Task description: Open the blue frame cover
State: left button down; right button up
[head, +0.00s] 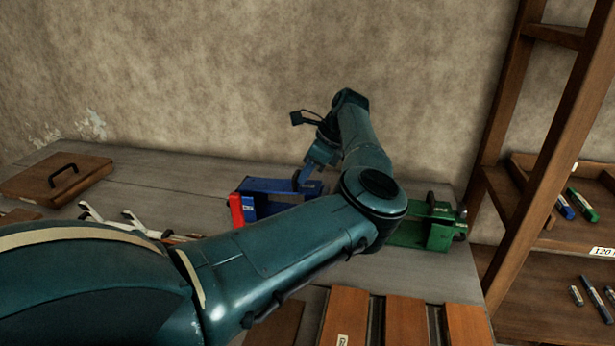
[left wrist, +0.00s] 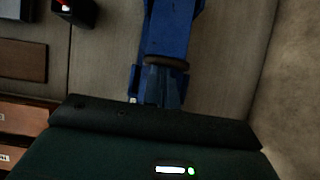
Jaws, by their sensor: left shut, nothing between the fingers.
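The blue frame (head: 275,186) sits on the grey workbench near the wall, partly hidden behind my left arm. My left gripper (head: 305,176) reaches down from above at the frame's right part, shut and empty. I cannot tell whether it touches the frame. In the left wrist view the blue frame (left wrist: 172,28) runs up to the top edge, with a dark round part across it near the fingers. The cover cannot be told apart clearly from the frame, so its position is unclear. My right gripper is not in view.
A red block (head: 236,209) stands at the blue frame's left end. A green frame (head: 438,236) is to the right, partly behind my arm. A wooden board with a black handle (head: 58,180) lies at far left. A wooden shelf (head: 545,160) stands at right.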

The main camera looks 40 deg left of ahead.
pick_arm(q)
jog(key=r+h, duration=0.1)
jog(key=a+r+t+h, duration=0.1)
jog(key=r, duration=0.1)
jog(key=s+a+r+p, duration=0.1)
jog(key=r, duration=0.1)
jog(key=shift+s+a+t+h, duration=0.1)
jog(key=shift+t+h, duration=0.2)
jog(key=shift+h, duration=0.1)
jog(key=s+a+r+p, duration=0.1)
jog(key=s+a+r, duration=0.2)
jog(key=a, duration=0.4)
jog(key=s+a+r+p, duration=0.1)
jog(key=s+a+r, duration=0.3)
jog(key=a, duration=0.4)
jog(key=shift+s, duration=0.65)
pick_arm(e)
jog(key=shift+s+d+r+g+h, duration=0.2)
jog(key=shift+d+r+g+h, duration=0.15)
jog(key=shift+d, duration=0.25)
pick_arm(q)
jog(key=shift+f, duration=0.1)
